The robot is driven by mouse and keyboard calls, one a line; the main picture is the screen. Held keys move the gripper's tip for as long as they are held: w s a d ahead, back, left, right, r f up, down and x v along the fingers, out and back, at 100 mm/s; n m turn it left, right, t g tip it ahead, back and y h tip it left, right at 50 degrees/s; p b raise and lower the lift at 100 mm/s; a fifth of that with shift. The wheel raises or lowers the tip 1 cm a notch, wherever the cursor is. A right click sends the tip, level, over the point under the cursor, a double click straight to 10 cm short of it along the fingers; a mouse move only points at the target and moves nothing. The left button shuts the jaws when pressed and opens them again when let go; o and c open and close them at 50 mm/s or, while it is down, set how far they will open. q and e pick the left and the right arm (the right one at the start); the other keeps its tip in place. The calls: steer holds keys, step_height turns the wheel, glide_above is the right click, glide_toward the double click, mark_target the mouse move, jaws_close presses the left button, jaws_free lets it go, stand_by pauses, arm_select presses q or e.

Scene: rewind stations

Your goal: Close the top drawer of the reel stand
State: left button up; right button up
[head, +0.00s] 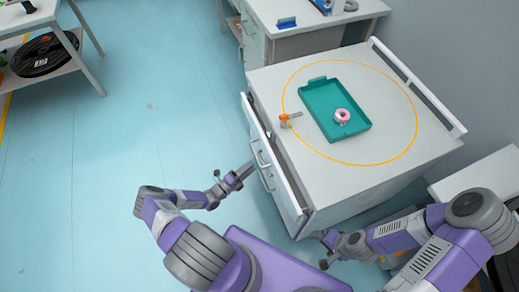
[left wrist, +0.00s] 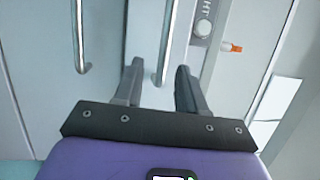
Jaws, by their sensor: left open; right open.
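The reel stand (head: 400,168) is a white cabinet with an orange ring marked on its top. Its top drawer (head: 287,182) stands slightly out from the body on the left side, with a narrow gap along its upper edge. My left gripper (head: 243,172) is open beside the bar handle (head: 261,153) of this drawer. In the left wrist view, the handle (left wrist: 167,45) runs down between the open fingers (left wrist: 158,88); I cannot tell whether they touch it. My right gripper (head: 328,250) is open, low by the stand's near corner, clear of the drawer front.
A teal tray (head: 318,97) with a pink-and-white ring (head: 342,116) rests on the stand. An orange-tipped item (head: 289,118) lies near the drawer edge. Another handle (left wrist: 80,40) shows in the left wrist view. The blue floor (head: 130,130) at left is clear.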

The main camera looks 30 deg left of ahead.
mark_target(256, 154)
arm_select(q)
steer(key=shift+n+t+y, duration=0.4)
steer(key=shift+n+y, duration=0.4)
steer(key=shift+n, duration=0.1)
steer(key=w, duration=0.2)
steer(key=w+r, duration=0.1)
steer(key=w, duration=0.4)
steer(key=shift+r+b, duration=0.15)
steer(key=shift+b, duration=0.15)
jaws_close()
